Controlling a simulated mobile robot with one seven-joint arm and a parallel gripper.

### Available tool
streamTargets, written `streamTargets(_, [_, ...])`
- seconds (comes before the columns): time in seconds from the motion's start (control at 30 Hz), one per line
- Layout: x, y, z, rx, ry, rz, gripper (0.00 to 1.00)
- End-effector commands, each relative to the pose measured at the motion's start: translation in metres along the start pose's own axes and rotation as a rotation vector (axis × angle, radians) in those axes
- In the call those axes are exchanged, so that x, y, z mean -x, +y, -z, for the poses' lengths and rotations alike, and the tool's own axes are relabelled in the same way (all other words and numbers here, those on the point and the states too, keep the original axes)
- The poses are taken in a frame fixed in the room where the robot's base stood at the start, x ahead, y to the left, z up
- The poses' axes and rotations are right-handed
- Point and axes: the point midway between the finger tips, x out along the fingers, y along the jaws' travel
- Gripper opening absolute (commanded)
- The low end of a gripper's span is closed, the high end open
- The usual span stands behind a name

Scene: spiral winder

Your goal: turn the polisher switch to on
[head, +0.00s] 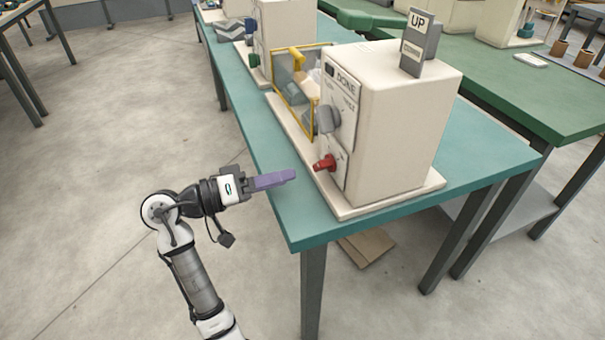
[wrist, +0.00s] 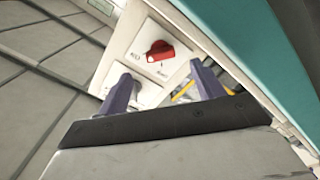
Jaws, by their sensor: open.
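A red switch (head: 325,163) is on the lower front panel of a cream machine (head: 400,135) on the teal table. In the wrist view the red switch (wrist: 160,51) is a knob on a white plate with small lettering on both sides, too blurred to read surely. My gripper (head: 293,175) is a short way left of the switch in the head view, apart from it. In the wrist view its two purple fingers (wrist: 162,88) are spread with nothing between them, and the switch shows beyond their tips.
A grey knob (head: 328,119) sits above the switch, below a panel marked DONE. A yellow-framed clear guard (head: 293,90) stands beside the machine. A grey UP sign block (head: 420,42) is on top. The teal table edge (head: 293,240) runs below; the floor at left is clear.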

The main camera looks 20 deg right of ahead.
Motion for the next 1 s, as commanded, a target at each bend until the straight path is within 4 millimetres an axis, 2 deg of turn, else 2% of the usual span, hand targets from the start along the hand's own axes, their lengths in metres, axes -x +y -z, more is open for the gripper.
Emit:
streamTargets(0.1, [0.026, -0.001, 0.0, 0.0, 0.003, 0.002, 0.67])
streamTargets(0.33, [0.056, -0.001, 0.0, 0.0, 0.001, 0.001, 0.67])
streamTargets(0.5, [0.062, 0.0, 0.0, -0.001, 0.0, -0.001, 0.67])
streamTargets(0.93, [0.061, 0.0, 0.0, 0.0, 0.0, 0.0, 0.67])
streamTargets(1.0, [0.065, -0.001, 0.008, -0.006, 0.039, 0.027, 0.67])
